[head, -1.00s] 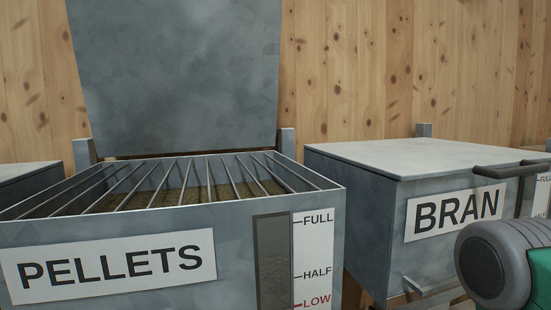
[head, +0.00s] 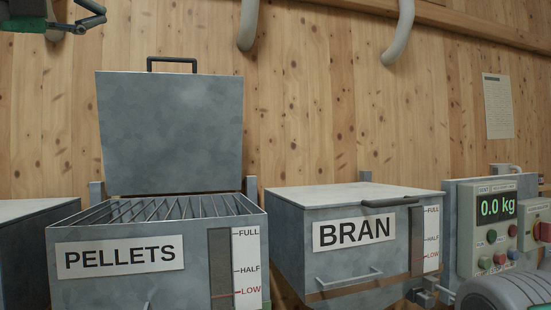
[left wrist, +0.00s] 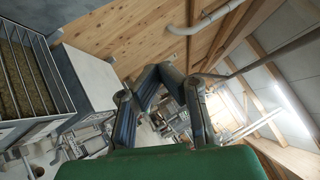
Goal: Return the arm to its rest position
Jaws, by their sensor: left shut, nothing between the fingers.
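My left gripper (head: 95,14) is at the top left corner of the head view, above and left of the raised pellets lid and apart from it. In the left wrist view its dark fingers (left wrist: 163,72) meet at the tips, with nothing between them. The pellets bin (head: 200,262) has its lid (head: 170,130) standing open against the wall side, with a bar grate across its mouth. Part of the grate (left wrist: 28,75) and the pellets under it also show in the left wrist view.
The bran bin (head: 290,255) stands to the right with its lid shut. A control panel (head: 467,225) reading 0.0 kg is at the far right. Grey pipes (head: 402,35) hang along the wooden wall. The space before the upper wall looks clear.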

